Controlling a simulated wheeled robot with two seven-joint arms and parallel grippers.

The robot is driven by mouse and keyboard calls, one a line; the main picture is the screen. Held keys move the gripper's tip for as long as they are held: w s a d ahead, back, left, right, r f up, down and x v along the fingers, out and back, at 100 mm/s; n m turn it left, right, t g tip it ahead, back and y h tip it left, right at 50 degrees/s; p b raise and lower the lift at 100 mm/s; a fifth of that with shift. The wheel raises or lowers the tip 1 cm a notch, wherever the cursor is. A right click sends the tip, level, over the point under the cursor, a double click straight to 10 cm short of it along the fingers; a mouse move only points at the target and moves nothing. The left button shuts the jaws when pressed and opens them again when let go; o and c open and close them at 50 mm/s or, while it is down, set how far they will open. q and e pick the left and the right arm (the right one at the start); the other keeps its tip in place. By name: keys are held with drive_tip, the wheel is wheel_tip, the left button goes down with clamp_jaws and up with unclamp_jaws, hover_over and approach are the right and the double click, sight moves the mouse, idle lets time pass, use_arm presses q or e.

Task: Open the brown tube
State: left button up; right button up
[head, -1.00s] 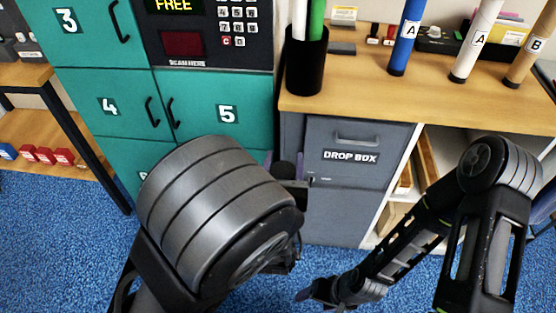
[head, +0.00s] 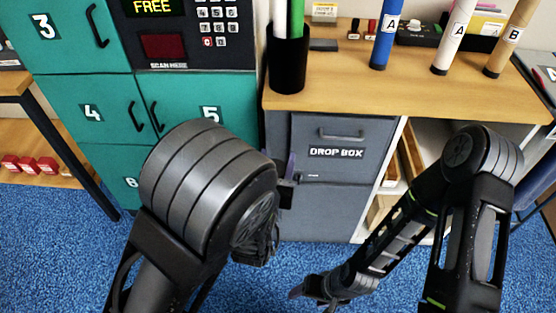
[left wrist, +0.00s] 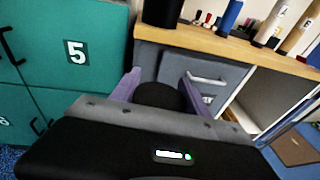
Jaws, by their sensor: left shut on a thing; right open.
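The brown tube (head: 510,38) with a label B stands on the counter at the upper right of the head view; its upper end is cut off by the frame. It also shows at the upper right of the left wrist view (left wrist: 297,32). My left gripper (head: 287,168) is in front of the drop box cabinet, below and left of the tube, and largely hidden by my arm. In the left wrist view its purple fingers are shut on a round black piece (left wrist: 160,96), perhaps a cap. My right gripper (head: 308,290) is open, low over the blue floor.
A white tube (head: 455,35) and a blue tube (head: 385,35), both labelled A, stand left of the brown one. A black holder (head: 288,65) with tubes stands at the left end of the wooden counter (head: 340,90). Teal lockers (head: 90,110) are at left. The counter's front middle is clear.

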use_arm(q)
drive_tip(key=s+a+r+n+g+y, duration=0.1)
drive_tip(key=s+a+r+n+y, duration=0.4)
drive_tip(key=r+y, duration=0.4)
drive_tip(key=a+n+y, duration=0.1)
drive_tip(key=n, duration=0.1)
drive_tip(key=shift+s+a+r+n+g, duration=0.2)
drive_tip(key=shift+s+a+n+g, duration=0.1)
drive_tip(key=shift+s+g, duration=0.1)
drive_tip(key=w+d+n+g+y, duration=0.4)
drive_tip(key=w+d+y, duration=0.1)
drive_tip(key=w+d, duration=0.3)
drive_tip(key=shift+d+n, duration=0.3)
drive_tip(key=shift+d, duration=0.1)
drive_tip(key=s+a+f, duration=0.3)
drive_tip(key=a+f, duration=0.3)
drive_tip(key=a, duration=0.4)
drive_tip(key=s+a+f, duration=0.3)
drive_tip(key=a+f, duration=0.3)
drive_tip(key=a, duration=0.4)
